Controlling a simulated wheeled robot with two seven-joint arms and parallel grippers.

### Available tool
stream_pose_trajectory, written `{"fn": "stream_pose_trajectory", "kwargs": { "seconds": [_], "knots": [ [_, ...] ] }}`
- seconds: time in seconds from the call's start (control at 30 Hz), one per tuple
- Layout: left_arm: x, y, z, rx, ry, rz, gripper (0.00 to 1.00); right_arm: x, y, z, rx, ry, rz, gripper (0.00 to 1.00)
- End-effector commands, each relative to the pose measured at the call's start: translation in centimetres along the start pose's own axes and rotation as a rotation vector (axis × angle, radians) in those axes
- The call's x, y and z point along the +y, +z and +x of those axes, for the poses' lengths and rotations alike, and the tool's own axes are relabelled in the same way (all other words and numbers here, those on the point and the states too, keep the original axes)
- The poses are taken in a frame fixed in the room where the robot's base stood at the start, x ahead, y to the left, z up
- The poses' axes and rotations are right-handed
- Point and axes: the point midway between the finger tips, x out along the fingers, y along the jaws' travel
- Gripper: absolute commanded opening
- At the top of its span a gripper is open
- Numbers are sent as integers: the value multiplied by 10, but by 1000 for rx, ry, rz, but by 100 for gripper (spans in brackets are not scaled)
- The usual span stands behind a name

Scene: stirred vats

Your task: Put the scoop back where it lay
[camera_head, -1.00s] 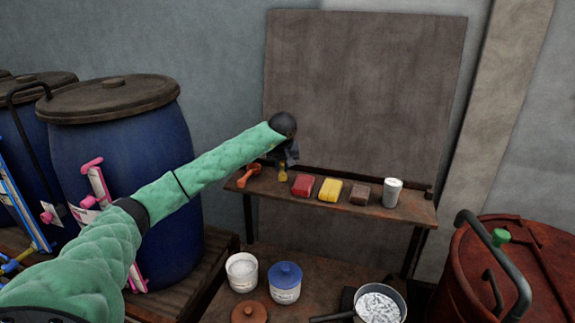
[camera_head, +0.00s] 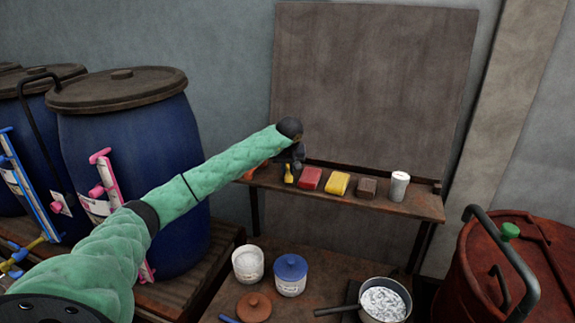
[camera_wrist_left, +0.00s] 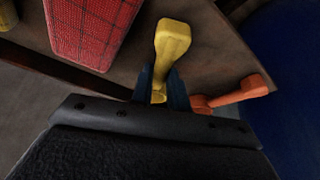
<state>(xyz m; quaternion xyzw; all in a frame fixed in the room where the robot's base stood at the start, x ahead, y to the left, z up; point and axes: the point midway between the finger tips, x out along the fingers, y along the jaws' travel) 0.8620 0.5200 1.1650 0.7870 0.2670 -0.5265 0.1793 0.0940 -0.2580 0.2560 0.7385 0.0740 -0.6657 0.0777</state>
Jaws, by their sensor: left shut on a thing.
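My left gripper (camera_head: 292,163) is over the left part of the narrow wooden shelf (camera_head: 415,207). It is shut on a small yellow scoop (camera_head: 288,174), whose end points down at the shelf top. In the left wrist view the yellow scoop (camera_wrist_left: 172,45) sticks out between the dark fingertips (camera_wrist_left: 161,90). I cannot tell whether it touches the shelf. An orange scoop-like tool (camera_wrist_left: 235,95) lies beside it, partly behind the gripper; my arm hides most of it in the head view. My right gripper is not in view.
Blue vats (camera_head: 130,150) stand left, a red vat (camera_head: 500,270) right.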

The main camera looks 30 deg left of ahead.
Motion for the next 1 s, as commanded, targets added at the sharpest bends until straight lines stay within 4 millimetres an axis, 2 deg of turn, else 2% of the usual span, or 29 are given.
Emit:
{"fn": "stream_pose_trajectory", "kwargs": {
  "seconds": [1.0],
  "knots": [
    [0, 2, 8, 2, 0, 0, 2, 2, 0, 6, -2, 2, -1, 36]
  ]
}}
